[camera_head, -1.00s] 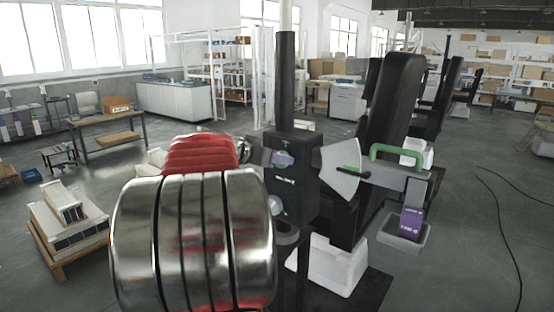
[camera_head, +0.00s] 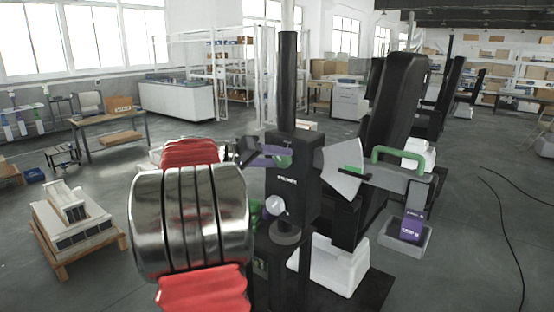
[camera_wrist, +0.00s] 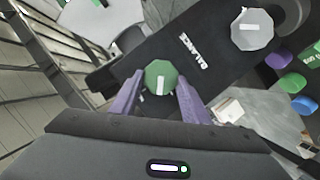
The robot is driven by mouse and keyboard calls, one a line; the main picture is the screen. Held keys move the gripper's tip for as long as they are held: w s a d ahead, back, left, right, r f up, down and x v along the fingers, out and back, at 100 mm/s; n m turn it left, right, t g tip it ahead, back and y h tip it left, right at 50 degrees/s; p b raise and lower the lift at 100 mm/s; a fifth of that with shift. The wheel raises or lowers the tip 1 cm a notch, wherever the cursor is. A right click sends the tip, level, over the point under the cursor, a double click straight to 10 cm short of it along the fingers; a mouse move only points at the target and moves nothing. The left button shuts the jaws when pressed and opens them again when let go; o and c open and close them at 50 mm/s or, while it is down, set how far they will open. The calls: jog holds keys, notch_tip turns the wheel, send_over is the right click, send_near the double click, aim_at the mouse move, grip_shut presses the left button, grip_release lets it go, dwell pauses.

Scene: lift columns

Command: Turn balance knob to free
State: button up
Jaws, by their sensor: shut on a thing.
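A green round knob (camera_wrist: 161,77) with a white pointer line sits on a black housing (camera_head: 293,190). A white word BALANCE (camera_wrist: 194,50) is printed beside it. In the wrist view the pointer line runs roughly up and down the picture. My gripper (camera_wrist: 160,80) has its purple fingers on both sides of the knob, shut on it. In the head view my gripper (camera_head: 280,155) reaches the knob (camera_head: 285,161) from the left and partly hides it. A pale grey knob (camera_wrist: 252,30) with a white line is apart from my fingers; it also shows in the head view (camera_head: 274,205).
Green and purple buttons (camera_wrist: 285,70) are near the grey knob. A black post (camera_head: 288,80) rises above the housing. To the right are a white fan-shaped plate (camera_head: 341,166), a green handle (camera_head: 398,157) and a grey tray (camera_head: 405,238) with a purple block.

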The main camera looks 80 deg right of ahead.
jog(key=n, duration=0.1)
jog(key=n+g, duration=0.2)
jog(key=shift+w+d+f+n, duration=0.15)
jog(key=shift+w+f+n, duration=0.25)
jog(key=shift+f+n+g+h, duration=0.15)
jog(key=shift+n+g+h, duration=0.2)
jog(key=shift+n, duration=0.6)
jog(key=shift+f+n+g+h, duration=0.15)
jog(key=shift+n+g, duration=0.3)
jog(key=shift+n, duration=0.5)
jog(key=shift+s, duration=0.1)
jog(key=o, duration=1)
jog(key=shift+r, duration=0.1)
jog(key=shift+w+a, duration=0.4)
jog(key=shift+a, duration=0.05)
jog(key=v, duration=1.2)
jog(key=shift+w+a, duration=0.2)
jog(key=shift+w, duration=0.05)
